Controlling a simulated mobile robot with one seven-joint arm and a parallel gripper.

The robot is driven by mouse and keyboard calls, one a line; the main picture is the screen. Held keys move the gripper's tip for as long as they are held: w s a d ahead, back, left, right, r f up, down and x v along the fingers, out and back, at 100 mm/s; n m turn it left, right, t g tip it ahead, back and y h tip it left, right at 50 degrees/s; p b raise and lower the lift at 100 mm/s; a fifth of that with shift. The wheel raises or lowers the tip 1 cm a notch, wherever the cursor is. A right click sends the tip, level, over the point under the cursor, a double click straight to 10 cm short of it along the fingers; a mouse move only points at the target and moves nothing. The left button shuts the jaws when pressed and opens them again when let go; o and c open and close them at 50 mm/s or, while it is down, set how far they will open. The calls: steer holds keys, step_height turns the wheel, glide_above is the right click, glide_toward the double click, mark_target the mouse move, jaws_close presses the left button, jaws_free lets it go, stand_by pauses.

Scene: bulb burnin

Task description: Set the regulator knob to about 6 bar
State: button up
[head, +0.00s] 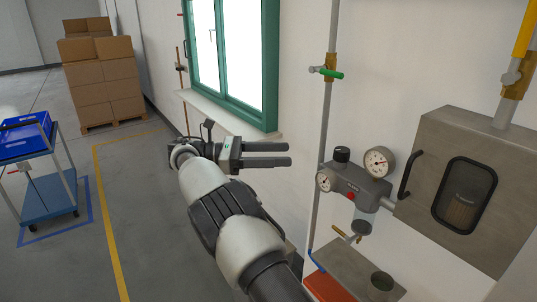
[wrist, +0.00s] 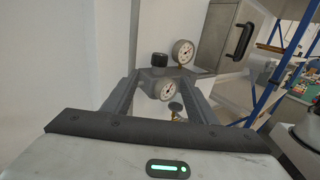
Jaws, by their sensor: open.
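The regulator (head: 350,187) is a grey body on the wall pipe, in the right half of the head view. Its black knob (head: 342,154) stands on top at the left end; it also shows in the wrist view (wrist: 160,59). One round dial gauge (head: 379,162) sits on top and a smaller one (head: 324,181) on the front. Both have white faces and red marks; their readings are too small to tell. My gripper (head: 290,154) is open and empty, left of the knob and apart from it. In the wrist view the regulator shows beyond and between the fingers.
A green-handled valve (head: 328,72) is on the pipe above. A grey cabinet (head: 437,150) with a black handle stands right of the regulator. A metal shelf (head: 352,270) and a red box (head: 328,287) lie below. A green-framed window (head: 238,60) is behind my gripper.

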steer(key=shift+a+p, duration=0.4)
steer(key=shift+a, duration=0.8)
